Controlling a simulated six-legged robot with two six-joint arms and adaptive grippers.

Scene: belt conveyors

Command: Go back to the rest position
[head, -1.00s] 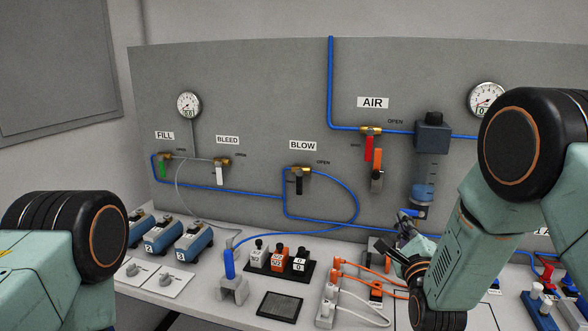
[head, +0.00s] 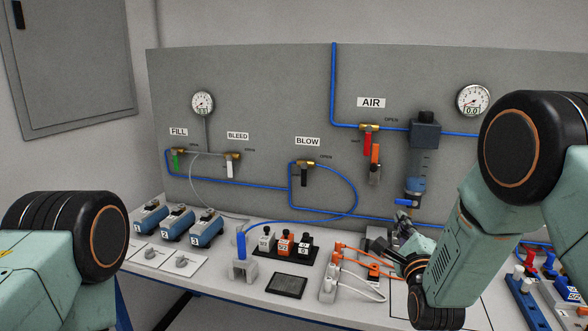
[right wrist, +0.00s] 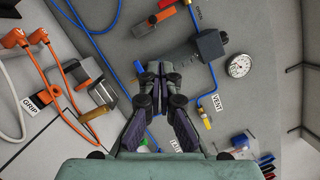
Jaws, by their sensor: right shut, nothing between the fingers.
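My right gripper (head: 402,226) is in front of the workbench, below the filter bowl in the head view. In the right wrist view its fingers (right wrist: 160,72) are together with nothing between them. My right arm is folded at the right of the head view. My left arm shows only as its upper links at the lower left; the left gripper is outside the picture. The workbench (head: 215,278) and the grey wall panel (head: 250,80) stand ahead of me.
The panel carries FILL (head: 177,152), BLEED (head: 232,157), BLOW (head: 305,165) and AIR (head: 370,128) valves, gauges and blue hoses. On the bench are several blue units (head: 175,223), a hose stand (head: 243,268), a black mat (head: 286,285) and a power strip with orange plugs (head: 328,287).

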